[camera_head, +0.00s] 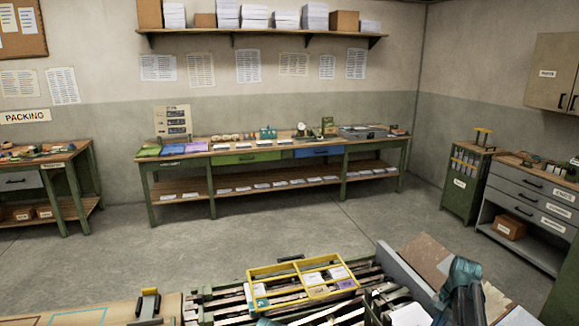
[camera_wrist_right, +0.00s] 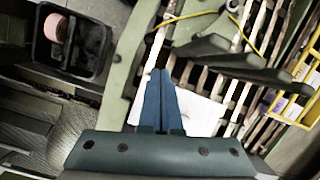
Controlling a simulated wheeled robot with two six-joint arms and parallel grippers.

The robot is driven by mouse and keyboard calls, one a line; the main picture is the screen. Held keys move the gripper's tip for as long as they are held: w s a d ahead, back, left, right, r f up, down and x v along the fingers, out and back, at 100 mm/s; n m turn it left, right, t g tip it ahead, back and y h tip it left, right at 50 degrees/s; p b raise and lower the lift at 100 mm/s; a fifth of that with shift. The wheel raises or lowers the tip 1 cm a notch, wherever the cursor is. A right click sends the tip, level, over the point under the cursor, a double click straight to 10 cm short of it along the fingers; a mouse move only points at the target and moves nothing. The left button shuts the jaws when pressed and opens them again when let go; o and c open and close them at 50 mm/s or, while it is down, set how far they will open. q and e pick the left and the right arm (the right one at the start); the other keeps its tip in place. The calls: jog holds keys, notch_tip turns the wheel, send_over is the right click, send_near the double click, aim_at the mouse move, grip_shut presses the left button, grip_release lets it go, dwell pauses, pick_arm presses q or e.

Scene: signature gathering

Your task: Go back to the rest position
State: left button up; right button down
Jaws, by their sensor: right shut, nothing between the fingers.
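My right gripper (camera_wrist_right: 160,78) shows in the right wrist view with its two blue fingers together and nothing between them. It hangs over green framework and pale slats, with a white sheet (camera_wrist_right: 203,112) beyond the fingers. In the head view my right arm, teal and dark, comes in at the lower right; its fingertips cannot be made out there. My left arm and gripper are not in view.
A yellow divided tray (camera_head: 252,284) with papers lies on the slatted rack (camera_head: 215,300) in front of me. A black bin (camera_wrist_right: 43,58) with a pink object stands left in the wrist view. A long workbench (camera_head: 230,158) stands by the back wall, with open floor (camera_head: 190,240) before it.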

jog(key=s+a+n+t+h, duration=0.1)
jog(key=s+a+n, duration=0.5)
jog(key=a, duration=0.6)
jog(key=s+a+n+t+h, duration=0.15)
jog(key=s+a+n, duration=0.35)
jog(key=a, duration=0.7)
jog(key=s+a+f+n+g+h+b, duration=0.1)
jog(key=s+a+f+n+b, duration=0.3)
jog(key=a+f+b, duration=0.5)
jog(key=shift+s+a+f, duration=0.25)
jog(key=shift+s+a, duration=0.35)
jog(key=shift+a, duration=0.2)
jog(key=shift+g+h, duration=0.25)
